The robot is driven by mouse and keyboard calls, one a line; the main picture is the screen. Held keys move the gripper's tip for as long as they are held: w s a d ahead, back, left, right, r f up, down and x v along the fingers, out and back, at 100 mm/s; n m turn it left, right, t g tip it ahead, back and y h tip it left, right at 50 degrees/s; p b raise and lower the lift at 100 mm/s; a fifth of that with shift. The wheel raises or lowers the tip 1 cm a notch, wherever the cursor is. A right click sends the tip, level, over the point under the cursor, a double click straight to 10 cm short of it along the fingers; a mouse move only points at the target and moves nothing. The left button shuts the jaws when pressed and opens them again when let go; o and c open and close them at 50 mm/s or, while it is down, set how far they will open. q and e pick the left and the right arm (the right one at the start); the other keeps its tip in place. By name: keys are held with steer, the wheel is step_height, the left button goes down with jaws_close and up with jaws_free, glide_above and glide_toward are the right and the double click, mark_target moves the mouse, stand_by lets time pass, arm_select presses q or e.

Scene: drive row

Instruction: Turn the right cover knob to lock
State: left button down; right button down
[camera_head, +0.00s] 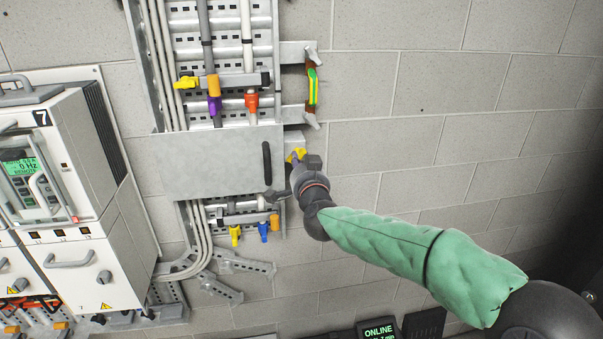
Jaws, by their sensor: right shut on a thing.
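A flat grey cover (205,165) lies across the cable ladder on the wall. It has a black upright handle (267,160) near its right edge. My right gripper (294,165) is at the cover's right edge, reaching in from the lower right, and is shut. A small yellow part (296,155) shows at its fingers and appears to be the right cover knob. The fingers and my wrist hide most of it, so its turn angle cannot be told. My left gripper is not in view.
Cables with yellow, orange and purple clamps (213,84) run above the cover; more clamps (250,229) hang below. A green-yellow strap (312,87) is on a bracket above my gripper. White drive cabinets (62,165) stand at left. The block wall (460,120) at right is bare.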

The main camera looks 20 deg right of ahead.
steer(key=shift+a+f+m+b, duration=0.1)
steer(key=shift+a+m+b, duration=0.05)
steer(key=shift+m+b, duration=4.25)
steer(key=shift+m+p, duration=0.7)
steer(key=shift+m, duration=0.2)
steer(key=c, duration=1.1)
jaws_free()
steer(key=shift+w, duration=0.1)
steer(key=v, duration=1.2)
